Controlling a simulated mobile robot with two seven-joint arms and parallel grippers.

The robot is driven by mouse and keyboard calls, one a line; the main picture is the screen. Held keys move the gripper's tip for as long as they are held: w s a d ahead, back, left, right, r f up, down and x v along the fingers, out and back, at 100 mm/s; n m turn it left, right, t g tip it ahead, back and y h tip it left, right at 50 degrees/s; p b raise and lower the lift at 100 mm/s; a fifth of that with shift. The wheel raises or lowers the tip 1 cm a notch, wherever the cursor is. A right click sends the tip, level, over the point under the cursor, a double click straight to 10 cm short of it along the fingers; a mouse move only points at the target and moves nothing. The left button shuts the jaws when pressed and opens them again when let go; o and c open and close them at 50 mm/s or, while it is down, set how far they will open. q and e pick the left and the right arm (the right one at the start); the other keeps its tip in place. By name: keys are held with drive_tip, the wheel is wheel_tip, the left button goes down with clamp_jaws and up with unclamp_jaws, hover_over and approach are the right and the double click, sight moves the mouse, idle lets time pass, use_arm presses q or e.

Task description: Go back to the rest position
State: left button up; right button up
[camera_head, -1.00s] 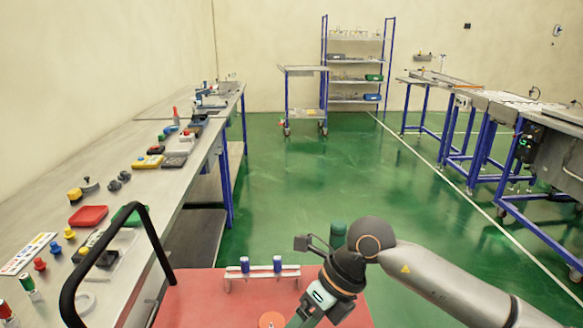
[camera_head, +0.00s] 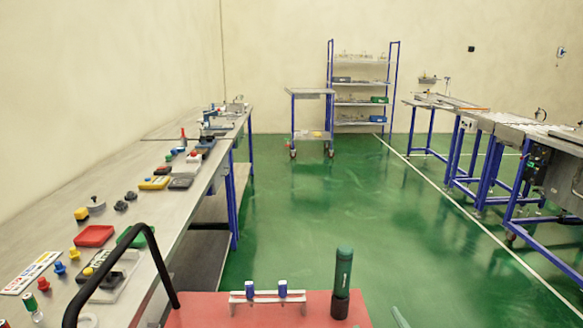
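Neither of my grippers shows in the head view. A small grey-green piece (camera_head: 400,317), perhaps part of my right arm, is cut off at the bottom edge. The red platform (camera_head: 204,311) in front of me carries a small white stand with two blue-and-white cylinders (camera_head: 249,290). A dark green cylinder (camera_head: 342,282) stands upright to the right of that stand.
A long workbench (camera_head: 120,190) with several coloured parts runs along the left. A black curved handle (camera_head: 160,262) rises at the front left. A trolley (camera_head: 312,118) and a shelf rack (camera_head: 361,97) stand at the back. The green floor (camera_head: 330,205) in the middle is clear.

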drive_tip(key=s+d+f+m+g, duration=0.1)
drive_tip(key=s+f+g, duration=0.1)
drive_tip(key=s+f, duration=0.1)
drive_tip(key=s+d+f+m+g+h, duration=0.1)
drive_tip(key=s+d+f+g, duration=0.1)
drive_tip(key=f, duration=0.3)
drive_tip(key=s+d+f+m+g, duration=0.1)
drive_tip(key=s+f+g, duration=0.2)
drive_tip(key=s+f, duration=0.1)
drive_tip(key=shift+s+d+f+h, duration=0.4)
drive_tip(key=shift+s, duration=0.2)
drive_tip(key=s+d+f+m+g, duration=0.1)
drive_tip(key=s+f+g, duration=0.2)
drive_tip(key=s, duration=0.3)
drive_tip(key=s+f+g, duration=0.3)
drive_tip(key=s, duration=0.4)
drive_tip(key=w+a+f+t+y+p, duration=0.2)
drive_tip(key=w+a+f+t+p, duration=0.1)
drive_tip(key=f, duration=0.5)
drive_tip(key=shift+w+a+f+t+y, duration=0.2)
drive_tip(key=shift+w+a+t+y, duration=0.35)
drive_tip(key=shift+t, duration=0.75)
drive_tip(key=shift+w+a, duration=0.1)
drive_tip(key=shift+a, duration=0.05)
